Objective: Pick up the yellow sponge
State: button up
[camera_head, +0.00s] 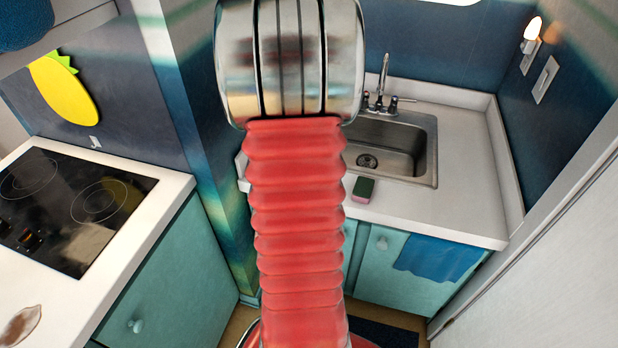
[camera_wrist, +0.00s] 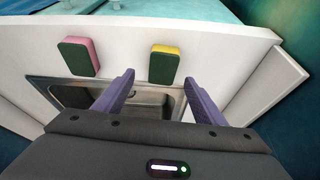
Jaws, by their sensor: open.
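The yellow sponge (camera_wrist: 167,50) has a dark green face and lies on the white counter, beside the sink, in the wrist view. My gripper (camera_wrist: 159,80) is open, its two purple fingers apart. The sponge appears just beyond the fingertips, between their lines and a little right of the middle; nothing is between the fingers except the view of the sink. How high the fingers are above the counter I cannot tell. In the head view my red arm stands in front, and neither the yellow sponge nor the fingers show.
A pink sponge (camera_wrist: 91,49) with a dark green face lies left of the yellow one; it also shows in the head view (camera_head: 362,198). The steel sink (camera_head: 410,150) and tap (camera_head: 383,80) lie behind it. A black cooktop (camera_head: 70,205) is at left. The counter right of the sponges is clear.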

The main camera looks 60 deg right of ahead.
jog(key=shift+d+f, duration=0.1)
jog(key=shift+f, duration=0.2)
jog(key=shift+f, duration=0.1)
jog(key=shift+w+x, duration=0.15)
jog(key=shift+x, duration=1.1)
jog(key=shift+w+x, duration=0.1)
jog(key=shift+x, duration=1.15)
jog(key=shift+c, duration=0.4)
jog(key=c, duration=1)
jog(key=shift+c, duration=0.2)
notch_tip(320, 180, up, 28)
